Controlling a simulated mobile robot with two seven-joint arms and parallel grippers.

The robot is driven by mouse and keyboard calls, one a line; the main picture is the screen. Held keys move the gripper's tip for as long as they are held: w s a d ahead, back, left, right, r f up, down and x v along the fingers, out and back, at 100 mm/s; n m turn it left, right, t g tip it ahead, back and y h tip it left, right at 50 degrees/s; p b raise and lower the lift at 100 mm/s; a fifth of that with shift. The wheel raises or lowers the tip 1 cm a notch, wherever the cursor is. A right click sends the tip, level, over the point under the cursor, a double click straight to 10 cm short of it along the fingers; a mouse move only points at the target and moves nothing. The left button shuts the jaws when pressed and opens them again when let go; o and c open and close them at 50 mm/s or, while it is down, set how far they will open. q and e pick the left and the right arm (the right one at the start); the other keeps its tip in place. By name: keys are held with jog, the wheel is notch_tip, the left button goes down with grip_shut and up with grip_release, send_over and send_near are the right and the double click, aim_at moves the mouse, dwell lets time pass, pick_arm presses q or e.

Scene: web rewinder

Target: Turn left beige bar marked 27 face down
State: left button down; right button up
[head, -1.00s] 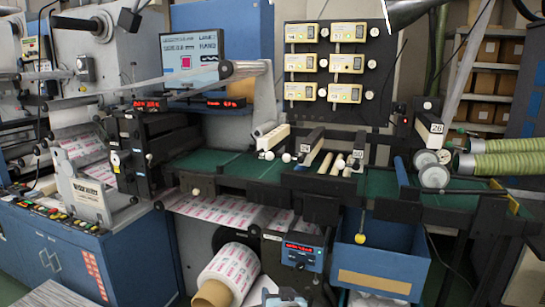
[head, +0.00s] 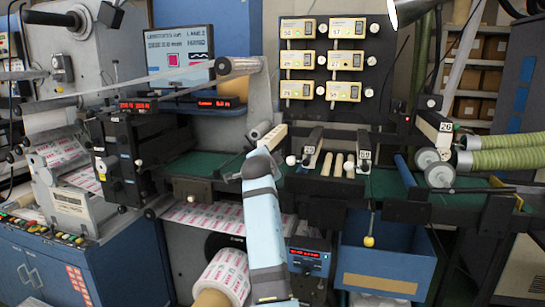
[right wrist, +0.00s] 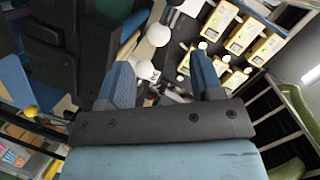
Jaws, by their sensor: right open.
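The left beige bar (head: 272,138) lies on the green table in the head view, sloping away from me. No number can be read on it, and its near end is partly behind my arm. My right gripper (head: 258,160) is at the end of the light blue arm at bottom centre, appearing just in front of the bar's near end. Its fingers are unclear there. In the right wrist view, my right gripper (right wrist: 163,78) has its blue fingers apart, with nothing clearly held. White knobs (right wrist: 158,35) show beyond them. My left gripper is not in view.
A panel of beige modules (head: 323,60) stands behind. A yellow ball (head: 369,241) hangs before the blue bin (head: 388,262).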

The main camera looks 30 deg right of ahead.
jog(key=p+x, duration=0.1)
jog(key=x, duration=0.7)
jog(key=shift+w+p, duration=0.15)
jog(key=shift+p, duration=0.25)
jog(key=shift+w+d+f, duration=0.2)
jog(key=shift+w+d, duration=0.25)
jog(key=shift+d, duration=0.05)
